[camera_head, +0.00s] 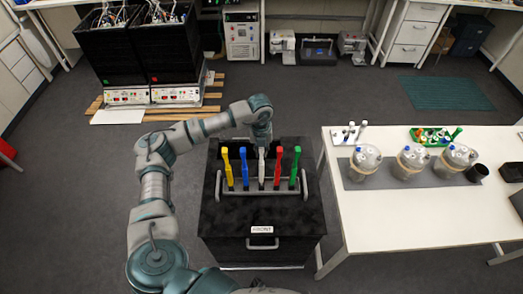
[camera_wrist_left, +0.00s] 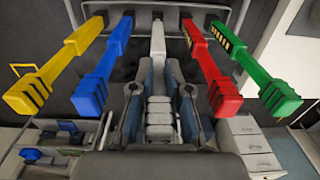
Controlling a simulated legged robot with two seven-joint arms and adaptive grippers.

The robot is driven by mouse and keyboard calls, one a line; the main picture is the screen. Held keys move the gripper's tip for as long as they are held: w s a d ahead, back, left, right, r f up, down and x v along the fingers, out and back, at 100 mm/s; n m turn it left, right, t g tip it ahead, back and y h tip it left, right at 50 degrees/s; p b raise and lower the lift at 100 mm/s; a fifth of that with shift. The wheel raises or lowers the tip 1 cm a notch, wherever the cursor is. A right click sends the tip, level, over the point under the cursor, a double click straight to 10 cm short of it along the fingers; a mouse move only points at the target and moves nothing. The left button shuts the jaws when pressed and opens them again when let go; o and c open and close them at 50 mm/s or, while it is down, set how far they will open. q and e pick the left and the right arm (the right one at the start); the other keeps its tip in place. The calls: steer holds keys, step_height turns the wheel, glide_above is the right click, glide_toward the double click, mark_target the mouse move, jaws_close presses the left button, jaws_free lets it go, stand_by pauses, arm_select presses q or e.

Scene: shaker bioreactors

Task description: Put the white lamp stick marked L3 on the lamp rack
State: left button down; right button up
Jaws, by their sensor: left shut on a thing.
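The white lamp stick (camera_head: 261,168) stands upright in the middle of the row at the lamp rack (camera_head: 235,194), between the blue and red sticks. No L3 mark is legible. My left gripper (camera_head: 262,143) reaches in from behind and is shut on the white stick's upper part. In the left wrist view the white stick (camera_wrist_left: 158,42) runs from between the fingers of my left gripper (camera_wrist_left: 159,88) towards the rack bar. Its lower end is at the rack's bars; I cannot tell whether it is seated. My right gripper is not in view.
Yellow (camera_head: 228,168), blue (camera_head: 244,167), red (camera_head: 278,167) and green (camera_head: 295,167) sticks stand close on both sides. The rack is on a black box (camera_head: 225,228) labelled FRONT. A white table (camera_head: 390,222) with several vessels (camera_head: 411,160) stands at right.

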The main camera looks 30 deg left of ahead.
arm_select(q)
steer(key=shift+f+b, duration=1.15)
steer(key=shift+f, duration=0.35)
stand_by(2.0)
steer(key=c, duration=1)
jaws_free()
steer(key=shift+c, duration=0.2)
step_height(320, 180, up, 12)
steer(key=shift+a, duration=0.2)
